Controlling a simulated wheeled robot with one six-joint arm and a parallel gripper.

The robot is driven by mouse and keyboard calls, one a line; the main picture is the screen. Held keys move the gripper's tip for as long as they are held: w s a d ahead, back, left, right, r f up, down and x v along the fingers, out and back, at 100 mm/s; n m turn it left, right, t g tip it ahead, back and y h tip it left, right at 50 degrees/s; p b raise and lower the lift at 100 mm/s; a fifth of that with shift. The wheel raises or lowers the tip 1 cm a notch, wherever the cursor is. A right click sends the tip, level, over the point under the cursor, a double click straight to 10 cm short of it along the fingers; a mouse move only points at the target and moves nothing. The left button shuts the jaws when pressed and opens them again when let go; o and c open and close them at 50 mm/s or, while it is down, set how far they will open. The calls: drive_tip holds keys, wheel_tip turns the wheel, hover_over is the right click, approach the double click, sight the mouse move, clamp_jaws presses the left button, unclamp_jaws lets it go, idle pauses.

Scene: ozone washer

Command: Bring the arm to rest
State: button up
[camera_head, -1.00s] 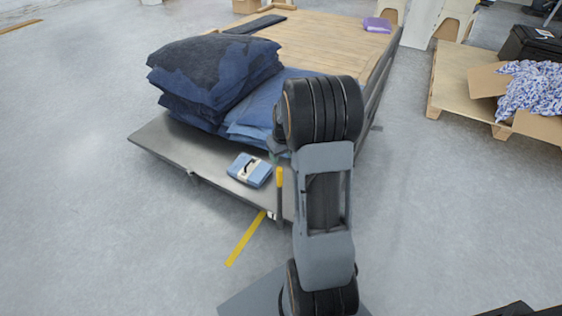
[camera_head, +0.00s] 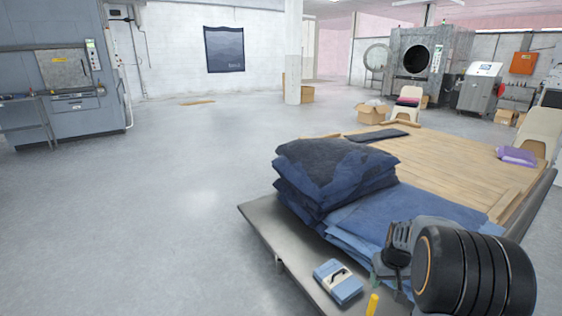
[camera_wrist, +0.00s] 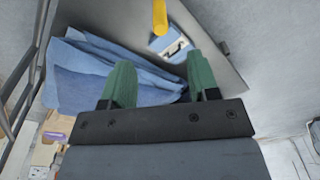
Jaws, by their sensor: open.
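My gripper shows in the wrist view (camera_wrist: 162,85) with its two green fingers apart and nothing between them. It hangs above the grey metal end of the table (camera_head: 262,222). In the head view my arm covers most of my gripper, at the lower right. Folded blue cloths (camera_wrist: 100,80) lie below and left of the fingers in the wrist view. A small blue-and-white packet (camera_wrist: 172,46) lies on the metal surface beyond the fingers; it also shows in the head view (camera_head: 338,282).
A stack of dark blue folded fabric (camera_head: 335,178) stands on the table beside my arm. A yellow-topped post (camera_head: 372,304) rises at the table's front edge. A purple bundle (camera_head: 517,155) lies at the far right. The floor on the left (camera_head: 140,220) is clear.

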drive_tip(key=s+a+r+p, duration=0.5)
drive_tip(key=a+r+p, duration=0.1)
drive_tip(key=r, duration=0.4)
drive_tip(key=s+a+r+n+t+p, duration=0.1)
drive_tip(key=s+a+r+p, duration=0.4)
drive_tip(key=r, duration=0.5)
drive_tip(key=s+a+r+t+p, duration=0.1)
drive_tip(key=s+a+r+p, duration=0.3)
drive_tip(key=a+r+p, duration=0.3)
drive_tip(key=p+v, duration=0.1)
drive_tip(key=v, duration=0.2)
drive_tip(key=shift+r, duration=0.15)
drive_tip(key=shift+a, duration=0.1)
